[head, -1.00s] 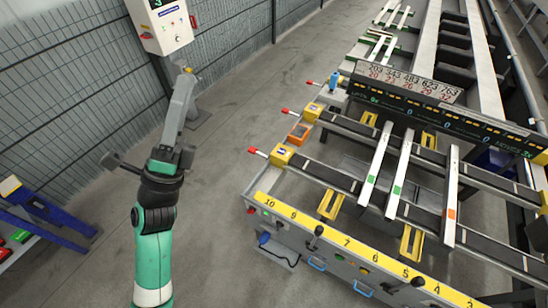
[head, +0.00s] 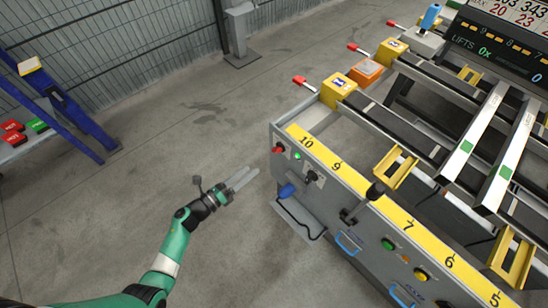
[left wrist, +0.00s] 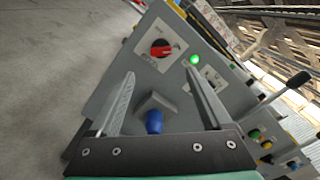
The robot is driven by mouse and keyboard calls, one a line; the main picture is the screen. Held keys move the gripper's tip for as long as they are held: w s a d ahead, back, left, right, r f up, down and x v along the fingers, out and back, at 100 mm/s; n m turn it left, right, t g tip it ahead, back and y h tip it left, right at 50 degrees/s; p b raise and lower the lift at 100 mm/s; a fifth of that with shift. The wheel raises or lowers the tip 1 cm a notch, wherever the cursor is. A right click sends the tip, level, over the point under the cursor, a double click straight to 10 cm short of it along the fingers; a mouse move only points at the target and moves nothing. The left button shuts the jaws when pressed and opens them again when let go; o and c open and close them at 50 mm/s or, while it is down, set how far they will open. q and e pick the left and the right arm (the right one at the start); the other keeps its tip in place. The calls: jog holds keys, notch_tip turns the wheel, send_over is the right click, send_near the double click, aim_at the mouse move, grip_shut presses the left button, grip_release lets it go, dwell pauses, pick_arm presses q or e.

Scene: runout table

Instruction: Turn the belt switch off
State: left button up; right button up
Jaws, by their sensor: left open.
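My left gripper (head: 243,178) is open and empty, just left of the grey control panel (head: 300,200) at the near end of the runout table. In the left wrist view its two fingers (left wrist: 160,72) point toward the panel face, apart from it. That face carries a red rotary knob (left wrist: 161,49), a lit green lamp (left wrist: 195,60) and a dark selector switch (head: 312,177). A blue plug (left wrist: 154,122) sits low on the panel and shows between the fingers. The labels are too small to read, so I cannot tell which is the belt switch. My right gripper is out of view.
A black lever (head: 350,216) and several coloured buttons sit along the table's front face. A dark cable hangs below the blue plug. A blue stand (head: 70,110) is at far left.

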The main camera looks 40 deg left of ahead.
aim_at(274, 152)
pick_arm(q)
jog(key=w+b, duration=0.1)
jog(key=w, duration=0.3)
jog(key=w+b, duration=0.2)
jog(key=w, duration=0.1)
jog(key=w+b, duration=0.1)
jog(key=w, duration=0.3)
jog(key=shift+w+d, duration=0.3)
jog(key=shift+d, duration=0.1)
grip_shut()
jog(key=shift+r, duration=0.1)
